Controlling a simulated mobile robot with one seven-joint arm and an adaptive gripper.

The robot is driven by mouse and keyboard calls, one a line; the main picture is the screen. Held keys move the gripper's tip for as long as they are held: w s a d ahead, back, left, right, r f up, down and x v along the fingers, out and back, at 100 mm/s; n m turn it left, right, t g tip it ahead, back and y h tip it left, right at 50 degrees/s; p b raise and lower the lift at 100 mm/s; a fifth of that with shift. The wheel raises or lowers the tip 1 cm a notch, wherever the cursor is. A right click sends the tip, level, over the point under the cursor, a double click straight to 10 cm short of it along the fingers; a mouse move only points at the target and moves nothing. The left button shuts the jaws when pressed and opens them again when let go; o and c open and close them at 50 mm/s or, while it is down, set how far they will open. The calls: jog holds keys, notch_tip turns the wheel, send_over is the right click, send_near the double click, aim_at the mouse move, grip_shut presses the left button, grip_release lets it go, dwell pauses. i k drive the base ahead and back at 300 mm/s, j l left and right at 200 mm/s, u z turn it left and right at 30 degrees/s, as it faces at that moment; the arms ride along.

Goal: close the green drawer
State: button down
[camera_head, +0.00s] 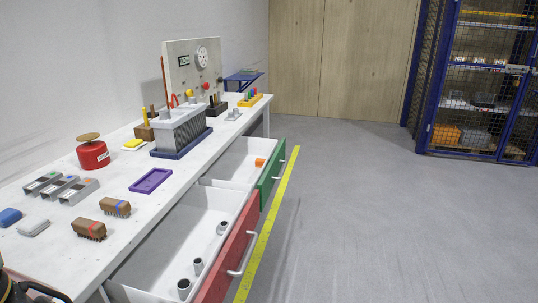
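The green drawer (272,178) stands pulled out from the far part of the white workbench. Its green front has a pale bar handle (282,166) facing right, and its light interior is visible. A small orange piece (260,162) lies inside it, near the front. My gripper (38,290) shows only as dark parts cut off at the lower left corner, far from the green drawer. Whether its fingers are open or shut is not clear.
The red drawer (238,245), nearer than the green one, is also pulled out, with grey cylinders (198,265) inside. The workbench (140,215) carries brushes, a red tin (92,154) and a purple tray (151,180). Right of a yellow floor line (276,212), the floor is clear.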

aim_at(234, 169)
jog(key=i+l+z, duration=0.35)
jog(key=i, duration=0.15)
jog(key=i+z, duration=0.35)
jog(key=i, duration=0.15)
jog(key=i+l+u, duration=0.15)
jog(key=i+u, duration=0.2)
jog(key=i, duration=0.2)
jog(key=i+l+u, duration=0.3)
jog(key=i, duration=0.2)
jog(key=i+l+u, duration=0.35)
jog(key=i, duration=0.15)
